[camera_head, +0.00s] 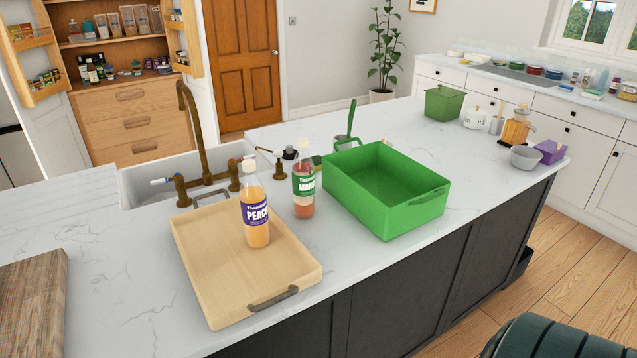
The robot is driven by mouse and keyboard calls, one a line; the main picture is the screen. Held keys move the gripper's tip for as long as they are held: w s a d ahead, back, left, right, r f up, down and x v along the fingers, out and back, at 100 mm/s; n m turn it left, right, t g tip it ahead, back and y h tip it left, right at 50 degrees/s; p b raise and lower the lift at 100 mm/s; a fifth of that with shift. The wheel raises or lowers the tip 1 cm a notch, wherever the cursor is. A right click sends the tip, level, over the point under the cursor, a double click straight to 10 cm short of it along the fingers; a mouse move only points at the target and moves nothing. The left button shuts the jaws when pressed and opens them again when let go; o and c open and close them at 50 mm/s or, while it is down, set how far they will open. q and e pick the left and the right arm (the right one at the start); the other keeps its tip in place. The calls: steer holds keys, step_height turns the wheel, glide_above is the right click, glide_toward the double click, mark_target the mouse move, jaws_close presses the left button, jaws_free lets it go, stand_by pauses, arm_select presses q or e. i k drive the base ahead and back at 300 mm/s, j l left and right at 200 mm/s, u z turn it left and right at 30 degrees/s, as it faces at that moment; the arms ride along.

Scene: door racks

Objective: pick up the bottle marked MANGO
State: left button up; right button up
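The bottle marked MANGO (303,184) stands upright on the white marble island. It has a green label, a white cap and orange-red contents. It is just behind and right of the wooden tray and left of the green bin. A second bottle, marked PEACH (254,215), stands upright on the wooden tray (202,275). It has a purple label and orange contents. Neither of my grippers shows in the head view.
The open green bin (406,213) stands close to the right of the MANGO bottle. A sink with a brass tap (194,130) lies behind the tray. A wooden board (33,300) is at the left. The counter (120,255) between board and tray is clear. Pots and a juicer (515,128) stand at the far right end.

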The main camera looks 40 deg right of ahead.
mark_target(303, 165)
steer(key=i+z, duration=0.15)
steer(key=z, duration=0.3)
steer(key=i+l+z, duration=0.1)
steer(key=z, duration=0.3)
steer(key=i+j+z, duration=0.1)
steer(key=z, duration=0.35)
steer(key=i, duration=0.1)
